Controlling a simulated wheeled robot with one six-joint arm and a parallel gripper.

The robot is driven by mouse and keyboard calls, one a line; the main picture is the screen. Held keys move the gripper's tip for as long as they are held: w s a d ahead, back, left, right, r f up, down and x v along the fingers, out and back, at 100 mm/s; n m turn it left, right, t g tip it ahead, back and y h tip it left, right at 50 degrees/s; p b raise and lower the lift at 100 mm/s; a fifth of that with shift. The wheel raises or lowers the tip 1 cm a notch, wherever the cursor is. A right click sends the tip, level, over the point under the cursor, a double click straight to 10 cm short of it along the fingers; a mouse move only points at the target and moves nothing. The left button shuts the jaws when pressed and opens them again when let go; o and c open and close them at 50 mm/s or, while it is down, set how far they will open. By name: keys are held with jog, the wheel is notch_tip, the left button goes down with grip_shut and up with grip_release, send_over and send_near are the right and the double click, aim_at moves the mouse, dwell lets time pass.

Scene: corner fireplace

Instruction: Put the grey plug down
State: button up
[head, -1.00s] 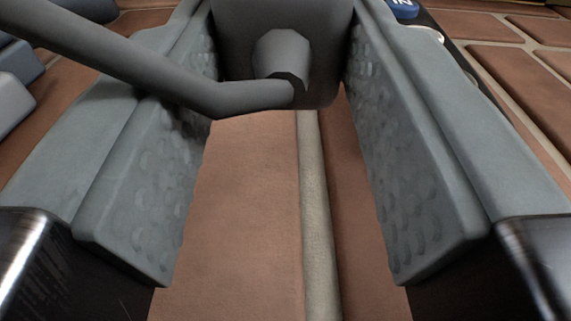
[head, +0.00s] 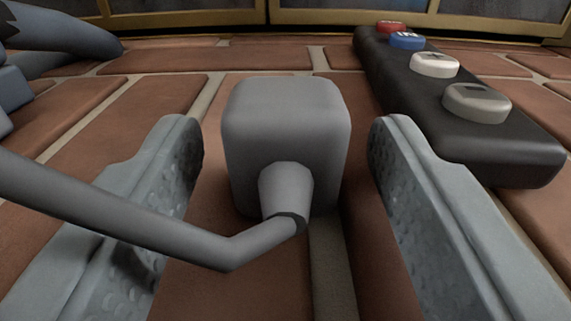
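The grey plug (head: 286,120) is a rounded block with a short collar and a grey cable (head: 130,215) that runs off to the left. It stands on the red brick floor, over a pale mortar line. My gripper (head: 290,145) is open, with one finger on each side of the plug. A gap shows between each finger and the plug, so neither finger touches it. The plug's far side and underside are hidden.
A black power strip or button bar (head: 400,75) with several coloured round buttons lies to the right of the plug. Blue-grey rounded shapes (head: 65,35) are at the upper left. A gold-framed fireplace front (head: 330,17) closes off the back. Brick floor between is clear.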

jog(key=shift+r, duration=0.15)
jog(key=s, duration=1.2)
